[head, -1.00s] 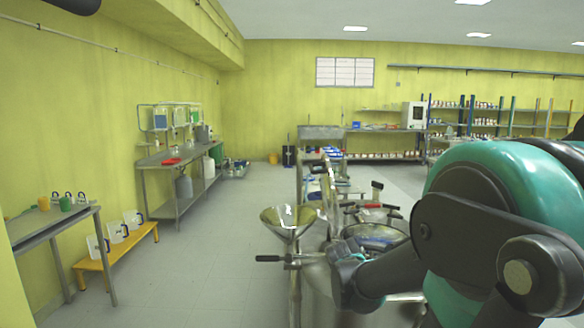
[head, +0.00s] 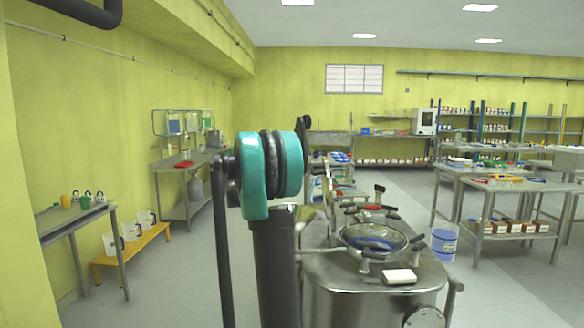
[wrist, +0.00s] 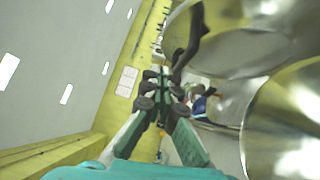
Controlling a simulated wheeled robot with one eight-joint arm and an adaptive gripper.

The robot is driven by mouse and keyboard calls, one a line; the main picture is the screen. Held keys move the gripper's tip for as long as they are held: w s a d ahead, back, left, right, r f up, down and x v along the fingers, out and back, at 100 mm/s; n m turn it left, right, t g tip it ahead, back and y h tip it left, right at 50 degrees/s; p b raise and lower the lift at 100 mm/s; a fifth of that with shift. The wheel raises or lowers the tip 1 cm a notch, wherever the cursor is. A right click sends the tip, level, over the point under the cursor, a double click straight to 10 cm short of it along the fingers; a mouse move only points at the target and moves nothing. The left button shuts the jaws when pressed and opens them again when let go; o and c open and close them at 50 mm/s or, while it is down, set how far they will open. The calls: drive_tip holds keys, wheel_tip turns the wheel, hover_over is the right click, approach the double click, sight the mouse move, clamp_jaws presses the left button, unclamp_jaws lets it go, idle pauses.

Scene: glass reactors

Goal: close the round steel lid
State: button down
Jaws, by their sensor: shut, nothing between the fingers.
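The round steel lid (head: 329,197) stands raised, seen nearly edge-on, at the left of the steel reactor vessel (head: 345,272) in the head view. My arm stands just left of it and may cover part of it. In the wrist view, large shiny round steel surfaces (wrist: 228,52) fill the right side; I cannot tell which one is the lid. My gripper (wrist: 160,80) is shut and empty, left of these surfaces in that view. In the head view my gripper cannot be made out clearly.
A round glass port (head: 374,238) with dark clamp handles sits on the vessel top, with a white block (head: 399,276) in front. A blue-labelled bucket (head: 444,242) stands to the right. Floor is free left of my arm, up to a yellow bench (head: 130,252).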

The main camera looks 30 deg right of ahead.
drive_tip(key=x, duration=0.3)
drive_tip(key=s+x, duration=0.1)
drive_tip(key=x, duration=0.3)
drive_tip(key=s+x, duration=0.1)
drive_tip(key=x, duration=0.3)
drive_tip(key=shift+s+d+r, duration=0.1)
drive_tip(key=shift+s+d, duration=0.05)
drive_tip(key=shift+d, duration=0.1)
drive_tip(key=shift+s+d, duration=0.25)
drive_tip(key=shift+d, duration=0.2)
